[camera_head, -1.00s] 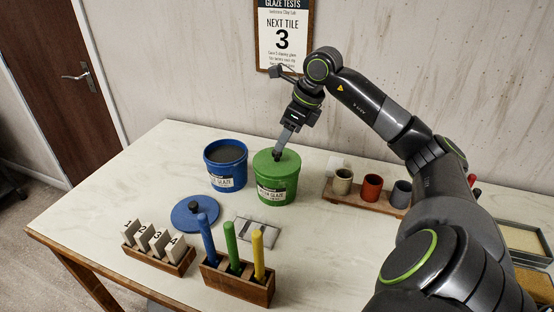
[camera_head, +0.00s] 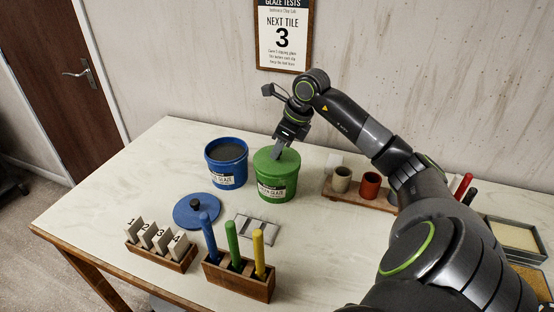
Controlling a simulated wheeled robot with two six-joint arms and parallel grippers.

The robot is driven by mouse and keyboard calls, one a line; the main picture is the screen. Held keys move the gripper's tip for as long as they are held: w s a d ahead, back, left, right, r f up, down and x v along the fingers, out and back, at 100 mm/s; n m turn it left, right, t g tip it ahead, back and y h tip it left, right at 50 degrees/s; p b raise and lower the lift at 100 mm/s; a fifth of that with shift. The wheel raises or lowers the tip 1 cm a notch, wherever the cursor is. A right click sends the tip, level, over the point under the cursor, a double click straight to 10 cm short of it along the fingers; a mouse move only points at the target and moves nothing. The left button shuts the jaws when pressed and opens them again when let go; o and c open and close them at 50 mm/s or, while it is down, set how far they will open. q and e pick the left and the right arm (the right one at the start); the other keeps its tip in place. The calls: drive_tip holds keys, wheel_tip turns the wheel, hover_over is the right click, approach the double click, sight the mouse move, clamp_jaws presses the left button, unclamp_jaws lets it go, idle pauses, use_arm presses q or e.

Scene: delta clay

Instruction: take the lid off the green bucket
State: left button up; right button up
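The green bucket (camera_head: 277,182) stands upright on the table with its green lid (camera_head: 290,166) on top. My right gripper (camera_head: 277,154) points down at the middle of that lid, with its fingertips at the lid's knob. The knob is mostly hidden by the fingers, and I cannot tell whether they are closed on it. My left gripper does not show.
The open blue bucket (camera_head: 227,172) stands just left of the green one. Its blue lid (camera_head: 190,212) lies on the table. Numbered tiles (camera_head: 155,236), a rack of coloured handles (camera_head: 236,276) and a cup tray (camera_head: 345,194) surround it.

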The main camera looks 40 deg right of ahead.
drive_tip(key=c, duration=0.5)
drive_tip(key=shift+o, duration=0.2)
drive_tip(key=shift+r, duration=0.15)
